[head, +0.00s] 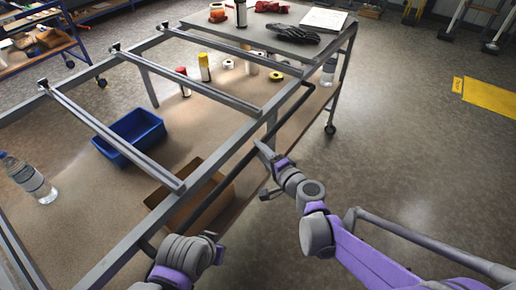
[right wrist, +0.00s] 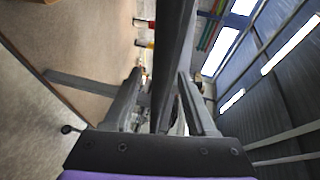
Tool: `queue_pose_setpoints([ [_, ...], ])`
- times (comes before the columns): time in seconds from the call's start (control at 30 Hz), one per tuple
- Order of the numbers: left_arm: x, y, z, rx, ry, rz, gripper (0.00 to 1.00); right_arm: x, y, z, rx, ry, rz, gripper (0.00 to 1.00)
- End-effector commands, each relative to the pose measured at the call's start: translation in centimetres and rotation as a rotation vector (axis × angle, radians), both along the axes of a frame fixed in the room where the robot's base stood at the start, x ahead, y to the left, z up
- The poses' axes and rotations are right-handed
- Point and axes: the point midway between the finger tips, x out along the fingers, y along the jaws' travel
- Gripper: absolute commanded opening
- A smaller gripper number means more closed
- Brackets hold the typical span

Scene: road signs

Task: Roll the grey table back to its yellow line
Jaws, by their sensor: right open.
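The grey table (head: 228,100) is a metal-framed cart with a brown lower shelf and a wheel (head: 330,129) at its far right corner. A dark handle bar (head: 213,194) runs along its near right side. My right gripper (head: 264,172) is open at this bar; in the right wrist view a dark bar (right wrist: 174,60) passes between its fingers. Whether they touch it is unclear. My left gripper (head: 213,244) is low in the head view, beside the bar's near end; its fingers are mostly hidden. The yellow line (head: 490,97) is a floor marking at the right, apart from the table.
A blue bin (head: 128,138), a water bottle (head: 28,178) and a cardboard box (head: 188,200) are on the lower shelf. Black gloves (head: 292,34) and a paper (head: 324,18) lie on top. Another cart (head: 40,40) stands at left.

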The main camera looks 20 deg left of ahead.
Motion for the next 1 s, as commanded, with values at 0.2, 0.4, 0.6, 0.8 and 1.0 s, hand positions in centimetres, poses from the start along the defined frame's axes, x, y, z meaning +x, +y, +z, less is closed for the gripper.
queue_pose_setpoints([
  [0.2, 0.0, 0.0, 0.2, 0.000, 0.000, 0.000, 0.00, -3.1, -3.5, 0.9, -0.001, 0.000, -0.003, 0.57],
  [0.4, 0.0, 0.0, 0.3, 0.000, -0.001, 0.000, 0.00, -5.1, -5.6, 1.4, -0.002, 0.000, -0.002, 0.57],
  [0.6, 0.0, 0.0, 0.3, 0.000, -0.001, 0.000, 0.00, -5.8, -6.3, 1.5, -0.001, -0.001, -0.001, 0.57],
  [0.8, 0.0, 0.0, 0.3, 0.000, -0.001, 0.000, 0.00, -5.8, -6.3, 1.5, -0.001, -0.001, -0.001, 0.57],
  [1.0, 0.0, 0.0, 0.3, 0.000, -0.001, 0.000, 0.00, -5.8, -6.3, 1.5, -0.001, -0.001, -0.001, 0.57],
])
